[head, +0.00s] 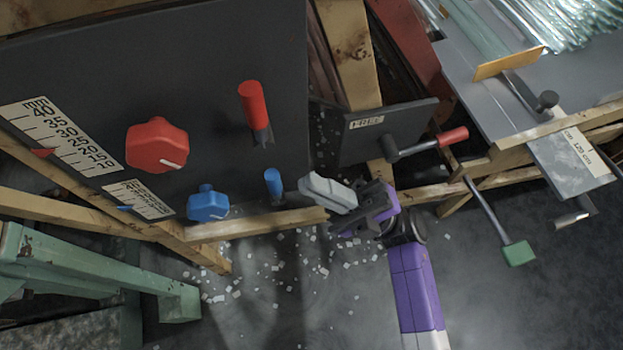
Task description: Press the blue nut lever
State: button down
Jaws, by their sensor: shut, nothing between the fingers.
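A blue lever (273,183), a short upright cylinder handle, is on the dark panel near its lower right edge. A blue nut-shaped knob (208,204) with a pale pointer mark is to its left. My gripper (306,186) is just right of the blue lever, its pale fingers shut and pointing left toward it. A small gap shows between the fingertips and the lever in this view; the depth between them is hard to tell. Nothing is held.
Above are a red lever (253,107) and a red knob (156,145) on the dark panel (215,60). A red-handled crank (452,137) is behind my arm to the right. A green bench (90,275) is at lower left. Pale fragments litter the floor.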

jog(key=v, duration=0.4)
jog(key=shift+d+f, duration=0.3)
dwell(0.3)
jog(key=s+d+f+m+t+h, duration=0.3)
jog(key=s+d+m+t+h, duration=0.5)
jog(key=m+h, duration=0.75)
jog(key=s+d+f+m+t+h, duration=0.2)
jog(key=s+d+m+t+h, duration=0.75)
jog(key=m, duration=0.85)
notch_tip(320, 180, up, 33)
jog(key=s+a+g+h+p, duration=0.1)
jog(key=g+h+p, duration=0.1)
jog(key=p, duration=3.1)
jog(key=shift+s+g, duration=0.2)
jog(key=shift+g, duration=0.35)
jog(key=shift+a+f, duration=0.1)
jog(key=shift+f, duration=0.05)
